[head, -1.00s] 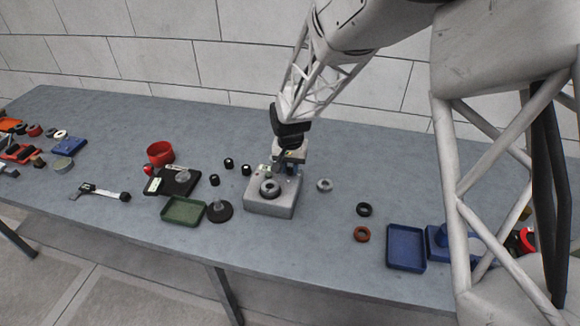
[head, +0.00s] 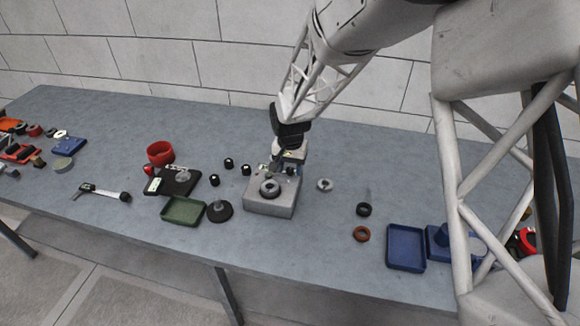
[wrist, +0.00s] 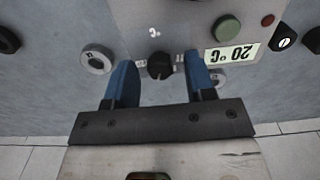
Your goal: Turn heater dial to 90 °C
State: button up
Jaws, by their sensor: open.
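The heater (head: 270,207) is a light grey box on the bench, with a dark ring on its top. In the wrist view its black dial (wrist: 160,65) shows between my two blue fingers, with small markings around it. The heater display (wrist: 231,55) appears upside down and reads 20 °C. A green button (wrist: 227,27) and a small red round part (wrist: 267,20) are near the display. My gripper (wrist: 160,80) is open, one finger on each side of the dial, with visible gaps. In the head view my gripper (head: 283,165) is over the back of the heater. Contact with the dial cannot be told.
Several black knobs (head: 228,163) and a black round-based part (head: 219,211) lie left of the heater. A grey ring (head: 324,185) is close on its right. A green tray (head: 183,212) and blue tray (head: 405,248) stand farther out. The bench behind is clear.

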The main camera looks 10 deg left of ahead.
aim_at(290, 169)
jog(key=shift+r, duration=0.1)
jog(key=shift+r, duration=3.85)
